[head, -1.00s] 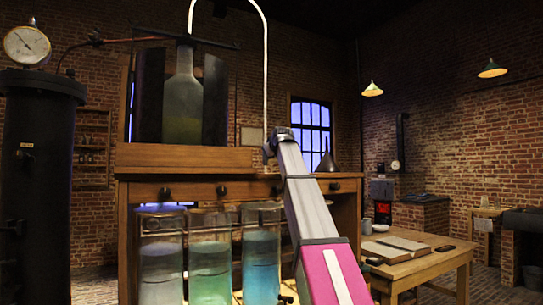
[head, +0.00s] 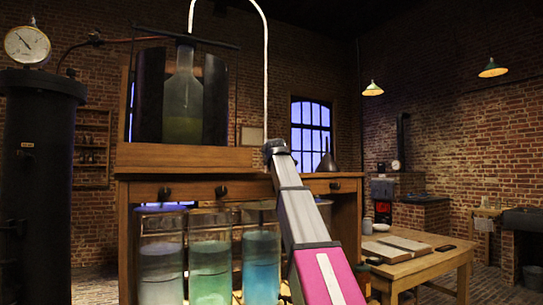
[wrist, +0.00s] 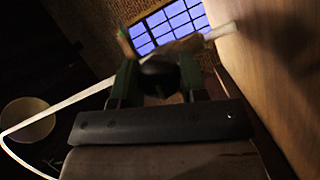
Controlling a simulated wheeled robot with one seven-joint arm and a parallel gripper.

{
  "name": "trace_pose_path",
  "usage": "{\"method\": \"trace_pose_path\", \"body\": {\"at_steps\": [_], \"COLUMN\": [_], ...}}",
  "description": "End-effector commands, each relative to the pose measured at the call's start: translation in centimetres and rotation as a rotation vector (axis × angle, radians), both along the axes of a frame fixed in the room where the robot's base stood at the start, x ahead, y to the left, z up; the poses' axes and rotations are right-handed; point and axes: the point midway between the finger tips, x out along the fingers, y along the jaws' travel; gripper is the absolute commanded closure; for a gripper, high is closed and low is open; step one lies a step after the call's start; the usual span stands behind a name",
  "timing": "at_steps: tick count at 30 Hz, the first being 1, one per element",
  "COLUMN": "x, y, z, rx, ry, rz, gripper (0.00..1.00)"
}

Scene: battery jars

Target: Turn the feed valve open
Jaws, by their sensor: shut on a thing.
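In the wrist view my gripper (wrist: 158,70) has its two dark green fingers closed on either side of a dark, rounded knob, which I take for the feed valve (wrist: 158,80). The picture is dim and blurred, so how far the valve is turned cannot be told. In the head view my arm's end reaches the front edge of the wooden stand, right of the large glass bottle (head: 183,100). There my gripper's fingers and the gripped knob are hidden behind my arm.
Several glass jars of coloured liquid (head: 210,265) stand below the stand (head: 200,157). Dark knobs (head: 221,191) sit on its front. A white tube (head: 266,70) arches down near my wrist. A gauge (head: 27,44) tops a dark cylinder at left; a table (head: 430,262) stands at right.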

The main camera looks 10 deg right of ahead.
Motion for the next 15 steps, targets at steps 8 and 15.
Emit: {"method": "trace_pose_path", "body": {"at_steps": [8,15], "x": [-0.03,-0.01], "y": [0.01,0.01], "z": [-0.08,-0.07], "rx": [-0.116,-0.152], "ry": [-0.038,-0.050], "rz": [0.000,0.000], "gripper": [0.84,0.84]}}
